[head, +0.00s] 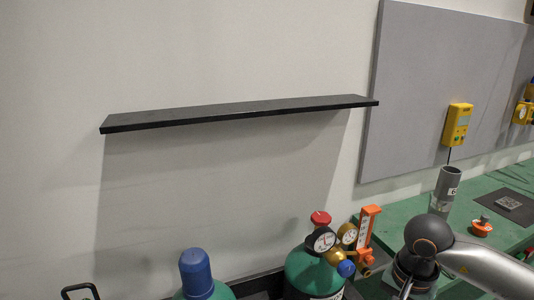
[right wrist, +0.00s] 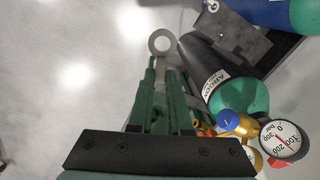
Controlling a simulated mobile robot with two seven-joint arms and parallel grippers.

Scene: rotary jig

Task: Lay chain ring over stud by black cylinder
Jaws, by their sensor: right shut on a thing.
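My right gripper (right wrist: 161,70) is shut on the chain ring (right wrist: 151,43), a flat grey ring that sticks out past its green fingertips in the right wrist view. The chain itself cannot be made out. The black cylinder (right wrist: 203,62) with an ARGON label and green shoulder is just right of the fingers. In the head view its green shoulder (head: 306,268) shows at the bottom. A dark plate (right wrist: 240,42) lies beyond the cylinder, with a small bright fitting (right wrist: 212,6) at its corner; I cannot tell whether this is the stud. My left gripper is not in view.
A gauge (right wrist: 280,138) and brass regulator crowd the cylinder's top. A blue-capped cylinder (head: 196,272) stands to its left in the head view. A black shelf (head: 240,112) hangs above. A green bench (head: 490,235) is at right. The wall below the shelf is bare.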

